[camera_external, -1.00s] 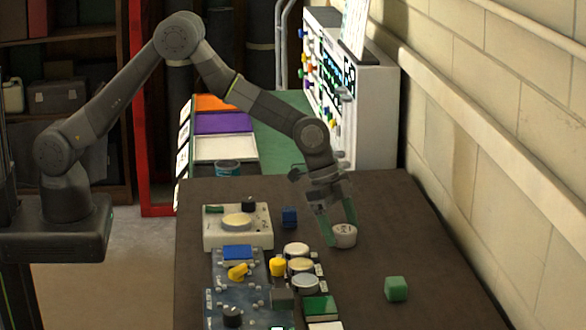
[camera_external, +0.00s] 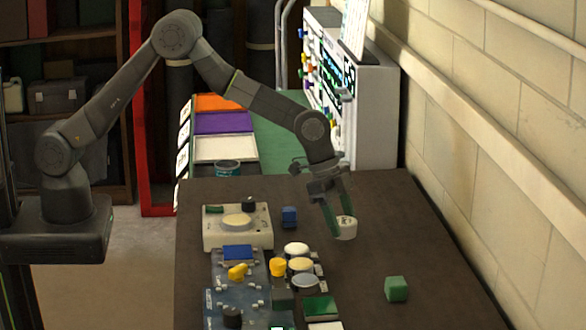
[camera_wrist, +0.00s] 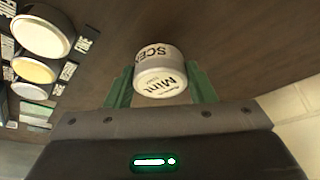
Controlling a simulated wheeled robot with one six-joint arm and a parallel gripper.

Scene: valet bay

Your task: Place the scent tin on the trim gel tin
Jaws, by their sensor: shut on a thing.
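The scent tin (camera_external: 345,229) is a small white round tin; the wrist view shows "SCEN" and "Mint" on it (camera_wrist: 160,75). My gripper (camera_external: 340,212) is shut on it, with a green finger on each side, and the tin looks tilted. It appears to be just above the brown table. Three round tins stand in a row to its left: a white-lidded one (camera_external: 297,249), a cream-lidded one (camera_external: 301,265) and a pale blue-lidded one (camera_external: 306,282).
A green cube (camera_external: 396,289) stands at the right and a blue block (camera_external: 289,217) left of my gripper. A yellow piece (camera_external: 278,267) stands beside the tins. A pale box (camera_external: 238,240) with a round pad lies farther left.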

